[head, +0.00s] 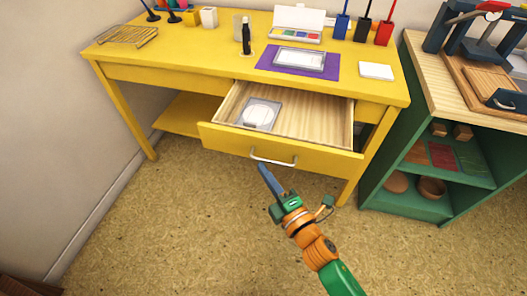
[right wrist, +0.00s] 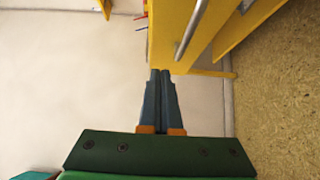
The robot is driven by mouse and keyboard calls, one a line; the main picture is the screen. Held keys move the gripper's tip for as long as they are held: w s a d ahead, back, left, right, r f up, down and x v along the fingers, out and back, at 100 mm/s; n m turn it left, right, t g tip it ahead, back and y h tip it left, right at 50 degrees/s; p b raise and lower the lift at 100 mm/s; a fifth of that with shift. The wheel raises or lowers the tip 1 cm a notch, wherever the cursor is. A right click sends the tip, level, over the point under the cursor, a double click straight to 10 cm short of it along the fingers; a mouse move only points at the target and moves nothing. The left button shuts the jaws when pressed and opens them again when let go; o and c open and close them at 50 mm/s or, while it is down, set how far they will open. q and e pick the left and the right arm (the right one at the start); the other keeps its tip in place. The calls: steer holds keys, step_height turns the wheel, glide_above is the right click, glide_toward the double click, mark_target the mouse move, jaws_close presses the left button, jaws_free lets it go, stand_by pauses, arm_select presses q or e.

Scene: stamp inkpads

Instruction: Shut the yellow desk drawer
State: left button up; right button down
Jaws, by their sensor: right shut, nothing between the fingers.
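The yellow desk drawer (head: 280,150) is pulled out from the yellow desk (head: 190,73). A clear case with a white round piece (head: 262,114) lies inside it at the left. The drawer's silver bar handle (head: 273,160) is on its front; it also shows in the right wrist view (right wrist: 190,30). My right gripper (head: 264,168) is shut and empty, with its blue fingertips just below and in front of the drawer front near the handle's left end. In the right wrist view my fingers (right wrist: 160,75) point toward the yellow drawer front; whether they touch it I cannot tell. My left gripper is not in view.
On the desk are a purple mat (head: 263,64) with a clear case, a white pad (head: 376,71), a paint palette (head: 296,34), a dark bottle (head: 246,40) and upright stamps at the back. A green shelf unit (head: 375,195) stands at the right. The floor in front is clear.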

steer(key=w, duration=0.5)
steer(key=shift+w+a, duration=0.3)
steer(key=shift+w, duration=0.1)
steer(key=shift+w+d, duration=0.2)
steer(key=shift+w, duration=0.3)
